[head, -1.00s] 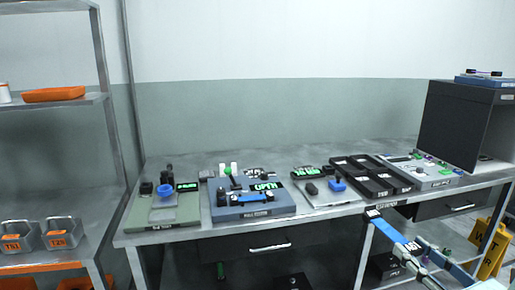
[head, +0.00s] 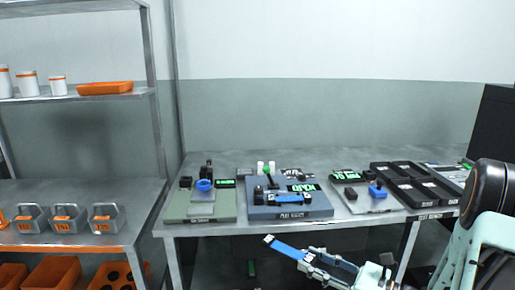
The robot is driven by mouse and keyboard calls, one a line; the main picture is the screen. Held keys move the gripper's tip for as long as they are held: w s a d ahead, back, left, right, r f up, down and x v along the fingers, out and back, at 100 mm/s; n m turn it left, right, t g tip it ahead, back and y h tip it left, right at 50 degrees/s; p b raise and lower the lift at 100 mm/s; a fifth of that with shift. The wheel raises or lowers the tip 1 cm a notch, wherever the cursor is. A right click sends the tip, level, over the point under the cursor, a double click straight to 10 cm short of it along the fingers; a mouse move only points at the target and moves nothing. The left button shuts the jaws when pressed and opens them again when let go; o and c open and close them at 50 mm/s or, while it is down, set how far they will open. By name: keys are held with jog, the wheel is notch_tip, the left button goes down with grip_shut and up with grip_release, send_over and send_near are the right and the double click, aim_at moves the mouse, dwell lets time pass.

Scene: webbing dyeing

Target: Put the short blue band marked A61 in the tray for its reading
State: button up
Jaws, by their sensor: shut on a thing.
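My gripper (head: 306,259) is shut on a blue band (head: 287,247) with a pale tip, held out in front of the bench's front edge. Its marking is too small to read. Another short blue band or bar (head: 289,199) lies across the blue-grey machine (head: 262,211) on the bench. The black trays (head: 427,169) stand at the right of the bench, apart from my gripper, with small pale labels that I cannot read. The machine's green display (head: 303,188) is lit, but its text is not clear.
A green device (head: 180,209) and a grey plate (head: 382,205) with a blue knob (head: 377,191) flank the machine. A metal rack (head: 85,184) with small metal bins (head: 107,218) stands at left.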

jog(key=shift+w+a+r+p, duration=0.1)
jog(key=shift+w+a+p, duration=0.05)
jog(key=shift+a+p, duration=0.35)
notch_tip(320, 180, up, 14)
jog(key=m+t+h+p, duration=0.5)
jog(key=h+p, duration=0.1)
jog(key=p, duration=1.4)
jog(key=shift+d+r, duration=0.1)
jog(key=shift+r, duration=0.05)
